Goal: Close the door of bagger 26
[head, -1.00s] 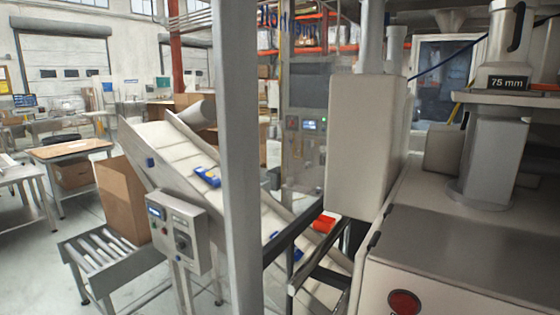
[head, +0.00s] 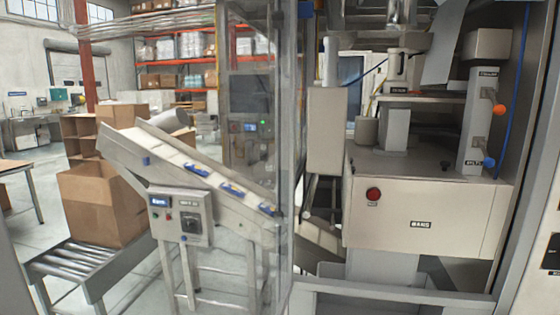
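A machine with an open front fills the right half of the head view; I see no number 26 on it, so I cannot tell for sure that it is bagger 26. Inside it is a beige cabinet (head: 430,215) with a red button and a dark label. A clear panel in a grey frame (head: 290,130) stands at the left side of the opening, seen nearly edge-on. It looks like the door, standing open, but its hinge and handle cannot be made out. My gripper is not in view.
An inclined conveyor (head: 200,170) carrying blue packs rises to the left, with a grey control box (head: 181,215) in front. A cardboard box (head: 100,203) sits on a roller table (head: 85,262) at left. A grey sill (head: 395,292) crosses the opening's bottom.

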